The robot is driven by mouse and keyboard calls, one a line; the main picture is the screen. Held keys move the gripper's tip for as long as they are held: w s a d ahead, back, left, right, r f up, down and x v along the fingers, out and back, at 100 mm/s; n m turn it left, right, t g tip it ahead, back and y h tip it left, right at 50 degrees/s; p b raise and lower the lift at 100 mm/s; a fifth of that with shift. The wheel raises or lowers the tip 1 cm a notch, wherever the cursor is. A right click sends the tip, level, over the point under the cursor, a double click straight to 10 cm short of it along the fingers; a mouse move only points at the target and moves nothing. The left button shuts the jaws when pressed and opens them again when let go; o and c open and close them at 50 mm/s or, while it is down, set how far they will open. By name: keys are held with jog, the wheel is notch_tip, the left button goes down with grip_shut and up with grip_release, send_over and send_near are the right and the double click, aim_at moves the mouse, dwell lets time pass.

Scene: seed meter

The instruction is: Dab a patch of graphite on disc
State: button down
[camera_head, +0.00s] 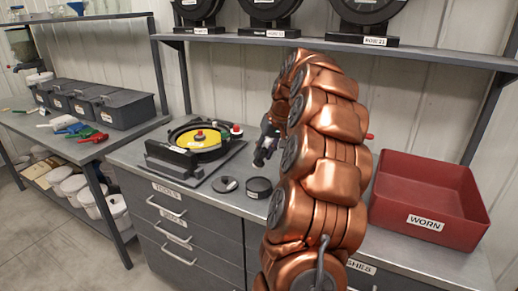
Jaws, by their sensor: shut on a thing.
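The seed meter (172,153) sits open on the metal bench, left of my arm. I see no clear graphite patch on the disc at this size. A small dark round tin (259,186) and a flat dark round piece with a pale centre (225,184) stand in front of the meter. I cannot tell which holds graphite. My gripper (262,157) is right of the meter, above the bench, mostly hidden behind my copper arm. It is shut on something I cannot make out.
A red bin (428,192) labelled WORN stands at the right. A small red end (369,136) shows just right of my arm; its owner is hidden. A shelf (340,47) with black round units hangs above. Grey boxes (122,109) and coloured scoops lie on the left bench.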

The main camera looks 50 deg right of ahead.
jog(key=shift+f+b, duration=0.8)
jog(key=shift+f, duration=2.15)
jog(key=shift+s+f+b, duration=0.1)
jog(key=shift+f+b, duration=0.45)
jog(key=shift+f, duration=0.15)
dwell(0.8)
jog(key=shift+r, duration=0.1)
jog(key=shift+r+p, duration=0.9)
jog(key=shift+r, duration=2.6)
